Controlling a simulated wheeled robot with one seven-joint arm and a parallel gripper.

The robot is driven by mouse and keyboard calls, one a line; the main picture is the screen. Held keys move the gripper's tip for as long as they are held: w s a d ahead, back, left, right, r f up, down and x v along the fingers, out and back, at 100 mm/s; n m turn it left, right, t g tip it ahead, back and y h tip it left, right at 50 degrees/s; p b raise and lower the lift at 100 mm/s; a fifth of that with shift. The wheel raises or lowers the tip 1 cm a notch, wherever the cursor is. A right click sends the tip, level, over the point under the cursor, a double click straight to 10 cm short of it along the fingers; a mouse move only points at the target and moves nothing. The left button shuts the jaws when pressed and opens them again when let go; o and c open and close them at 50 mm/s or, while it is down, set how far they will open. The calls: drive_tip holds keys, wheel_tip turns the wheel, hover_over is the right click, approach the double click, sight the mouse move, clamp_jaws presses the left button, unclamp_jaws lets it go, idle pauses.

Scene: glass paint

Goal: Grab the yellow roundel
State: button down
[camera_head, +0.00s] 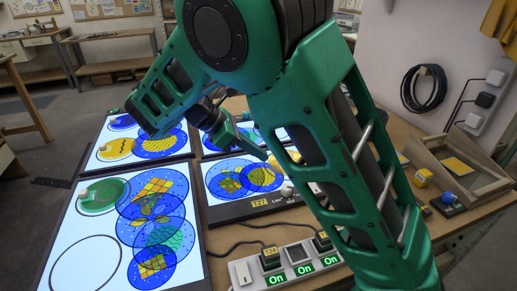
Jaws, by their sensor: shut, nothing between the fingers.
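A yellow roundel (117,149) lies on the lit panel at the upper left, with a small tan piece on its top; its right side meets a blue patterned disc. Another mostly yellow patterned round (263,177) lies on the middle lit panel, overlapping blue rounds. My gripper (262,155) is over the middle panels, to the right of the yellow roundel and apart from it. It is shut with nothing in it. My arm crosses the view and hides part of the right-hand panels.
A green roundel (101,195) with a tan piece sits on the near left panel (60,262), above an empty black ring outline. A power strip (290,266) and cables lie in front. A wooden tray (480,182) and small blocks stand at the right.

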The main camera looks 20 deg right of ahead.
sight(285, 170)
drive_tip(key=x, duration=0.6)
drive_tip(key=shift+d+f, duration=0.2)
drive_tip(key=shift+s+d, duration=0.15)
drive_tip(key=shift+d, duration=1.75)
